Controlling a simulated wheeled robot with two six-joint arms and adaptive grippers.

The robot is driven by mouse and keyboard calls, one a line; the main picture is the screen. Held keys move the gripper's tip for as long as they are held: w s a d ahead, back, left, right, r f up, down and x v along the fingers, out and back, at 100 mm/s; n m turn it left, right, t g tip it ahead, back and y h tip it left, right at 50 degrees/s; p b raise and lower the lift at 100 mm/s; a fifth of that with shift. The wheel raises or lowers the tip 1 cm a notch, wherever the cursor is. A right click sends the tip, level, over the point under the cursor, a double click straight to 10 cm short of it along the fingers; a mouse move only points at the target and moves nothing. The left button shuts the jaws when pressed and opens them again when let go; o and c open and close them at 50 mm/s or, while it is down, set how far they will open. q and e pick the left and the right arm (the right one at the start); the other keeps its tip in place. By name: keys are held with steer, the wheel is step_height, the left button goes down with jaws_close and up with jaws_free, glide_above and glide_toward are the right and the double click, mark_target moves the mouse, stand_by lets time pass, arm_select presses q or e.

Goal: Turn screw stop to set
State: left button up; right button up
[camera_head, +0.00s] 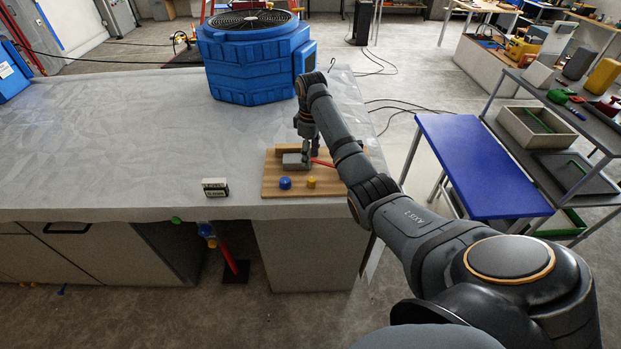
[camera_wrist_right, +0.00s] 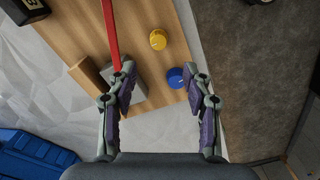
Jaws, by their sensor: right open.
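A wooden board (camera_head: 270,187) lies near the front right of the grey-covered table; it also shows in the right wrist view (camera_wrist_right: 80,30). It carries a grey block (camera_head: 292,160), a red bar (camera_head: 321,163), a blue knob (camera_head: 285,183) and a yellow knob (camera_head: 311,182). I cannot tell which part is the screw stop. My right gripper (camera_wrist_right: 158,76) is open above the board. In the right wrist view, the blue knob (camera_wrist_right: 175,78) appears between its fingers, nearer the right one. The left finger overlaps the grey block (camera_wrist_right: 138,88). The yellow knob (camera_wrist_right: 158,39) lies beyond the fingertips. My left gripper is out of view.
A small black labelled box (camera_head: 215,187) stands left of the board. A large blue fan unit (camera_head: 250,60) stands behind it. A blue-topped bench (camera_head: 480,165) is at the right, beyond a gap. The table's left part is largely clear.

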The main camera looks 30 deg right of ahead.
mark_target(312, 179)
step_height(312, 179, down, 10)
steer(key=shift+d+r+p, duration=0.1)
steer(key=shift+d+p, duration=0.05)
steer(key=shift+p, duration=0.95)
steer(key=shift+f, duration=0.45)
jaws_close()
